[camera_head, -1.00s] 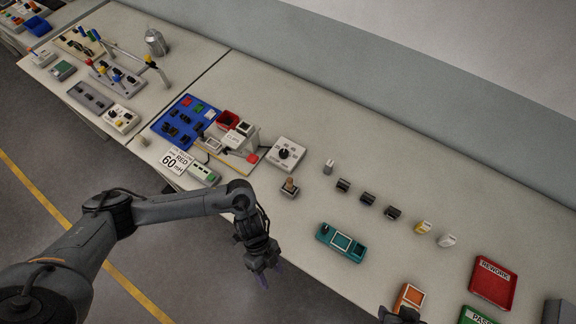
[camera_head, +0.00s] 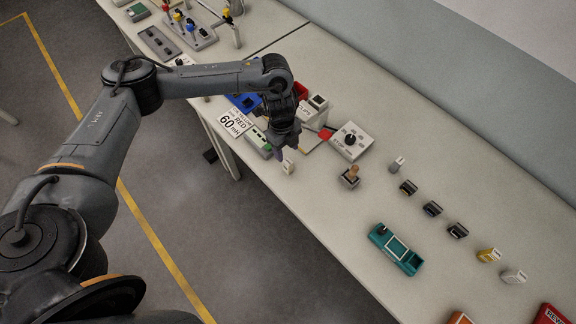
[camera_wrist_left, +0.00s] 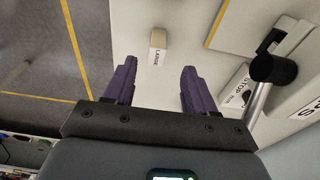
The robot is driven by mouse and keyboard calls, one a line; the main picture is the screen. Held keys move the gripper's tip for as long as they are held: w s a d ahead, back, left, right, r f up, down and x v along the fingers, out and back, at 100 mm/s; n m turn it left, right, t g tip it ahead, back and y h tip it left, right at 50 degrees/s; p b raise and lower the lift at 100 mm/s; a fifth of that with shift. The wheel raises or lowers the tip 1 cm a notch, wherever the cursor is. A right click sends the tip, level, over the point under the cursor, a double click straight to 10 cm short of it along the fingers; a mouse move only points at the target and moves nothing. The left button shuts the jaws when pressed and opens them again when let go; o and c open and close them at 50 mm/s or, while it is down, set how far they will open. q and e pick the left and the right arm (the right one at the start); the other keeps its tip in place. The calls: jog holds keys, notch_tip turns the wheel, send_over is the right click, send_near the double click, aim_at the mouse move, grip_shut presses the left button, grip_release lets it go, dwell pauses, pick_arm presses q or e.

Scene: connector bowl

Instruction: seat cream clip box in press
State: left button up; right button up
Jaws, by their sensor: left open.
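The cream clip box (camera_head: 288,166) stands upright near the front edge of the bench, just below my left gripper (camera_head: 284,150) in the head view. In the left wrist view the cream box (camera_wrist_left: 158,47) shows a label reading LARGE. My left gripper (camera_wrist_left: 155,88) is open and empty there, its two purple fingers apart, with the box ahead of the gap between them. I cannot tell for sure which device is the press; a white unit with a black knob (camera_head: 350,140) stands right of the box. My right gripper is not in view.
A small grey block with a wooden handle (camera_head: 348,178) and a teal fixture (camera_head: 395,248) lie to the right. A green-and-white device (camera_head: 257,141) and a 60 mm sign (camera_head: 235,122) are left of the box. Bench between box and teal fixture is mostly clear.

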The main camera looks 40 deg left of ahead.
aim_at(288, 161)
pick_arm(q)
jog(key=f, duration=0.3)
jog(key=d+f, duration=0.1)
jog(key=f, duration=0.1)
jog(key=shift+s+f, duration=0.25)
jog(key=shift+f, duration=0.6)
grip_shut()
jog(key=shift+d+r, duration=0.1)
jog(key=shift+r, duration=0.05)
